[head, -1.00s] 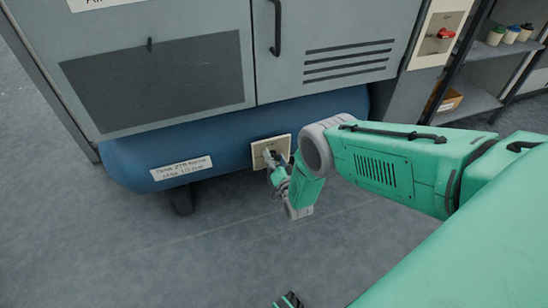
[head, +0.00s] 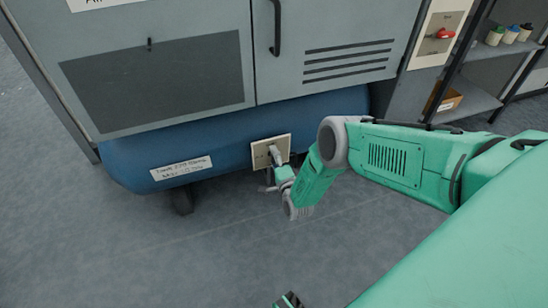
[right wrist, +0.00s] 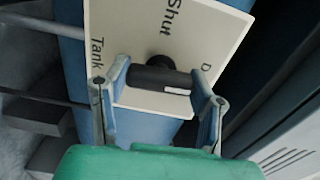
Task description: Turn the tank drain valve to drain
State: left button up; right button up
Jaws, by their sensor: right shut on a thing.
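The drain valve's black handle (right wrist: 158,80) has a pale mark near one end. It sits on a cream plate (right wrist: 220,30) that reads "Shut" and "Tank", with another word starting with "D" partly hidden. In the head view the plate (head: 260,153) is on the blue tank (head: 225,155). My right gripper (head: 275,160) is at the plate and covers the handle there. In the right wrist view its fingers (right wrist: 162,80) are shut on the handle, one at each end.
A grey cabinet (head: 330,25) with a door handle and vents stands above the tank. A red knob (head: 445,33) is on a panel at the upper right. Shelves (head: 470,102) hold small pots and a box. The floor (head: 150,250) in front is clear.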

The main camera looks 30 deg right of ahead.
jog(key=shift+s+f+m, duration=0.1)
jog(key=shift+f+m, duration=0.1)
jog(key=shift+m, duration=0.2)
jog(key=o, duration=1.2)
jog(key=shift+c, duration=0.2)
jog(key=v, duration=1.2)
jog(key=shift+d+f, duration=0.1)
